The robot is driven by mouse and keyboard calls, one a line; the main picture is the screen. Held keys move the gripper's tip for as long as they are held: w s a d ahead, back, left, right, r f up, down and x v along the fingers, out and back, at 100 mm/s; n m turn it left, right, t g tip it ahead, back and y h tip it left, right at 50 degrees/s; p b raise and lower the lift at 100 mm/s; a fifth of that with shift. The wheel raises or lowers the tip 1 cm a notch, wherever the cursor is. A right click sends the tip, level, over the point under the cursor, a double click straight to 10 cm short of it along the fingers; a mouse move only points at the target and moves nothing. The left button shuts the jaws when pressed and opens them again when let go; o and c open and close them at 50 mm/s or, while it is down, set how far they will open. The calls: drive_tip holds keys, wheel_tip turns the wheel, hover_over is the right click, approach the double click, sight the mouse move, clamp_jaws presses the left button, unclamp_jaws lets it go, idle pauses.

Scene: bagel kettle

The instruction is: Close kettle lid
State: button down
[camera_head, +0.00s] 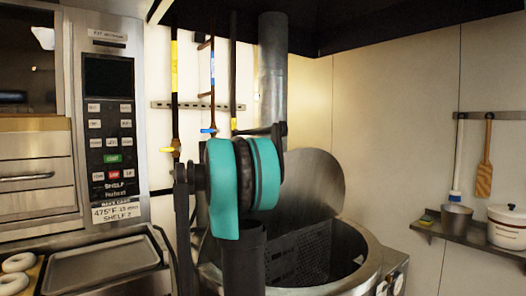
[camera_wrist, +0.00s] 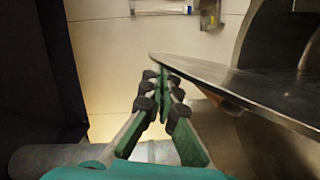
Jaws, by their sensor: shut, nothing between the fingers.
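The kettle (camera_head: 374,262) is a large round steel vessel in the lower middle of the head view, with its mouth partly uncovered. Its steel lid (camera_head: 318,185) stands raised at the back of the rim. My teal and black arm hides the kettle's left part and the lid's left edge. In the wrist view the lid (camera_wrist: 235,84) shows as a thin grey plate running in from the right. My gripper (camera_wrist: 162,74) is shut and empty, its fingertips close beside the lid's near-left edge. I cannot tell whether they touch it. The gripper is hidden in the head view.
An oven control panel (camera_head: 109,110) and a metal tray (camera_head: 103,266) are at left. A wall shelf (camera_head: 450,235) with a white pot (camera_head: 507,228) is at right. Bare wall lies between kettle and shelf.

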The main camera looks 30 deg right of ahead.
drive_tip(key=s+d+f+m, duration=0.1)
drive_tip(key=s+f+m, duration=0.1)
drive_tip(key=s+f, duration=0.35)
drive_tip(key=s+f+m+t+y, duration=0.1)
drive_tip(key=s+f+m, duration=0.15)
drive_tip(key=s, duration=0.65)
drive_tip(key=s+d+f+m, duration=0.1)
drive_tip(key=s+f+m, duration=0.1)
drive_tip(key=s+f, duration=0.45)
drive_tip(key=s+f+m+t, duration=0.1)
drive_tip(key=s+f, duration=0.4)
drive_tip(key=f, duration=0.5)
drive_tip(key=s+f+m+t, duration=0.1)
drive_tip(key=s+f+m, duration=0.3)
drive_tip(key=f, duration=0.5)
drive_tip(key=shift+s+d+f+y, duration=0.25)
drive_tip(key=shift+s+f+y, duration=0.15)
drive_tip(key=shift+s, duration=0.6)
